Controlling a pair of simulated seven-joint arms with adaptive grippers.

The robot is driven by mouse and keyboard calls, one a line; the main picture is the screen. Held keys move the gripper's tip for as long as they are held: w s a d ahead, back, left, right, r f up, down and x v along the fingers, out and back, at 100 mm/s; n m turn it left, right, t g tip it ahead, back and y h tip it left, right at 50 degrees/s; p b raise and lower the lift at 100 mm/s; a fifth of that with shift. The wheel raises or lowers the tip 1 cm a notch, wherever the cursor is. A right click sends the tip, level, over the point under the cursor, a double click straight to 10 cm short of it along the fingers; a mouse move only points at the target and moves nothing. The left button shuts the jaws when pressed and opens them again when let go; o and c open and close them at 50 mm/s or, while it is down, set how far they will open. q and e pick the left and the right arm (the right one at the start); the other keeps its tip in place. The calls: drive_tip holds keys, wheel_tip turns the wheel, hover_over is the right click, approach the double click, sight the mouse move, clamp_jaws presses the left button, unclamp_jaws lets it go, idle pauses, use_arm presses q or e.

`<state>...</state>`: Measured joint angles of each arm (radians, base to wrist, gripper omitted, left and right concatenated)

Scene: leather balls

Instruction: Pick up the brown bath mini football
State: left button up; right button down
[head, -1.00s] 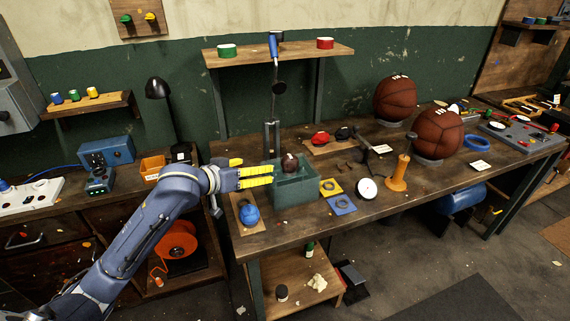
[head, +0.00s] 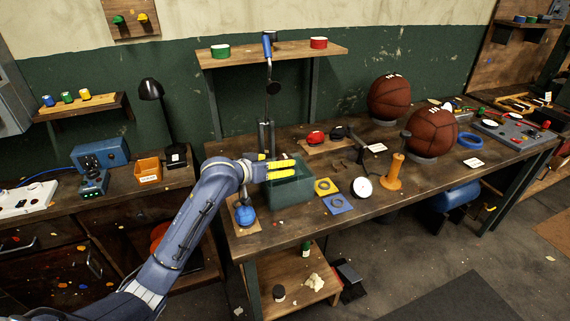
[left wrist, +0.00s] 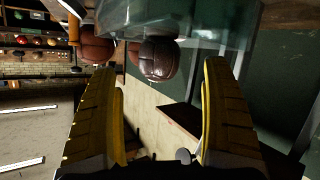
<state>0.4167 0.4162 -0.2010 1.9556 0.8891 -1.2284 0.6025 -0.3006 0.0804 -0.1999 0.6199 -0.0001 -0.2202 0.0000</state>
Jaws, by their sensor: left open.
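The brown mini football (left wrist: 158,58) is a small, dark, glossy ball in the left wrist view. It sits between and beyond the two yellow fingertips, against the greenish see-through tank (left wrist: 185,15). In the head view the ball is hidden behind my fingers, over the green tank (head: 290,193) on the workbench. My left gripper (head: 293,168) is open, with its fingers pointing right across the tank's top. The left wrist view shows the same gripper (left wrist: 163,72) spread wide, one finger on each side of the ball, with no clear contact. My right gripper is out of view.
A blue round object (head: 245,214) and an orange post (head: 395,172) stand nearby.

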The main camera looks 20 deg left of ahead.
use_arm(q)
drive_tip(key=shift+x, duration=2.55)
drive_tip(key=shift+c, duration=0.3)
drive_tip(key=c, duration=1.3)
